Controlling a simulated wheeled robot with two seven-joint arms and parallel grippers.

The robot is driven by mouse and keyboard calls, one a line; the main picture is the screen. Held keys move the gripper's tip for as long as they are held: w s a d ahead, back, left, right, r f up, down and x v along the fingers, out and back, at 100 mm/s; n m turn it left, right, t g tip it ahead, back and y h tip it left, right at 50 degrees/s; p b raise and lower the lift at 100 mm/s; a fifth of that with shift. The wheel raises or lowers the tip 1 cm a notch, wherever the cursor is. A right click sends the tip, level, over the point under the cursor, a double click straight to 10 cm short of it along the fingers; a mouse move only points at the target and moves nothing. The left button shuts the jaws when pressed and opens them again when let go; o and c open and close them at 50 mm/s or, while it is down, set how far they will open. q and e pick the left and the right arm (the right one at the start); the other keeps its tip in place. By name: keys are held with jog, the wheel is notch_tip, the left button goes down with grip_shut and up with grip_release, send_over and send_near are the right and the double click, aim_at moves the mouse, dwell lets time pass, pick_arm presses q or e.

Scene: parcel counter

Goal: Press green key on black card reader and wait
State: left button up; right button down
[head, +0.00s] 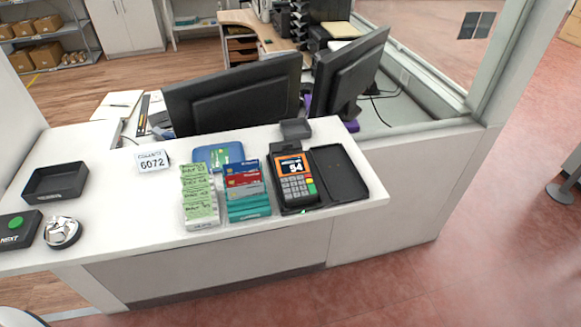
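The card reader (281,172) stands on the white counter, right of the middle. It has a dark body with an orange face, a lit screen (291,166) with large digits that look like 54, and a pale keypad (294,187). A small green key (311,189) shows at the right side of the keypad. The reader sits in a black holder, beside a flat black tray or open case (340,173) on its right. Nothing covers the keypad. Neither of my grippers is in view.
Card racks (245,190) and green slips (200,193) stand left of the reader. A 6072 sign (152,161), a black tray (56,181), a bell (62,232) and a NEXT button box (17,229) are farther left. Monitors (235,93) stand behind. The counter's middle left is clear.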

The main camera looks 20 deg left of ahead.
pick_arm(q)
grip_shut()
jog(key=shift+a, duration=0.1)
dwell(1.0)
